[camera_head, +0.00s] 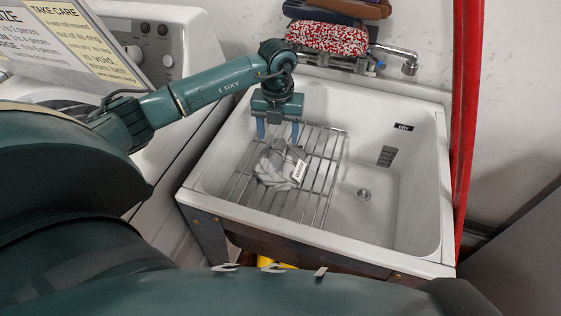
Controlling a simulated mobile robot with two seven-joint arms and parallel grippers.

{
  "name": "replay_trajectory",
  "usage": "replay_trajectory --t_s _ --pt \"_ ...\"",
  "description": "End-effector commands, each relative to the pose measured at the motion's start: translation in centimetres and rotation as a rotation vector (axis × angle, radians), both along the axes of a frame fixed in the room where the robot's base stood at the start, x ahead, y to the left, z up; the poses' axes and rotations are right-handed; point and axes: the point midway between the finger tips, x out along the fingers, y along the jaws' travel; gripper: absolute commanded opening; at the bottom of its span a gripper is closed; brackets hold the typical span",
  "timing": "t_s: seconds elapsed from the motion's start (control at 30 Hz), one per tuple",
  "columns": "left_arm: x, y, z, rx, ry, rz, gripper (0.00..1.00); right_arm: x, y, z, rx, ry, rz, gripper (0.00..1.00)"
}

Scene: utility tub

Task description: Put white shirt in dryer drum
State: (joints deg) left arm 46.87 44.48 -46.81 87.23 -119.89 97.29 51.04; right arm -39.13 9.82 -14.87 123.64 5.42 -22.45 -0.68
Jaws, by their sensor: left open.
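The white shirt (279,165) lies crumpled on a metal wire rack (321,178) inside the utility tub. It looks white and grey and has a small white label. My left gripper (278,131) is open, with its fingers pointing down just above the back edge of the shirt. I cannot tell whether the fingertips touch the cloth. The dryer drum cannot be made out; a white appliance (150,40) with knobs stands at the left, its front mostly hidden by my own body and arm. My right gripper is not in view.
The white tub (430,200) has raised walls around the rack. A faucet (398,55) and folded cloths (327,37), one red and white, are at its back. A red vertical pipe (467,100) stands at the right. A sign (80,40) is at the upper left.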

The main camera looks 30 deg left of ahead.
Motion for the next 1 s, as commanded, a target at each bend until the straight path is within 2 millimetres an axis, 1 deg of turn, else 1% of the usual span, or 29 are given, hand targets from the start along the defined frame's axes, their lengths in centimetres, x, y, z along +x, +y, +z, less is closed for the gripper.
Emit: replay_trajectory --t_s 0.03,0.17,0.4,0.5,0.77,0.87,1.0 --pt "0.0 0.0 -0.5 0.0 0.001 0.0 0.62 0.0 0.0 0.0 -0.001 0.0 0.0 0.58" --pt "0.0 0.0 -1.2 0.0 0.002 -0.001 0.62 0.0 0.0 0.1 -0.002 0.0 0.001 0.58" --pt "0.2 0.2 -4.8 -0.001 0.003 -0.001 0.62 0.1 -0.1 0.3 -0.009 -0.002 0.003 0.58" --pt "0.2 0.2 -5.7 0.001 0.001 -0.001 0.62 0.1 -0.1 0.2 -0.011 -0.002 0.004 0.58" --pt "0.2 0.2 -6.0 0.0 -0.001 -0.002 0.62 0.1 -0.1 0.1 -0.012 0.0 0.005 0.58" --pt "0.2 0.2 -6.0 0.0 -0.001 -0.002 0.56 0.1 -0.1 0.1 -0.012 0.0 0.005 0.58" --pt "0.2 0.2 -6.0 0.0 0.0 -0.001 0.44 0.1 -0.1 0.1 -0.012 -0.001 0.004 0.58"
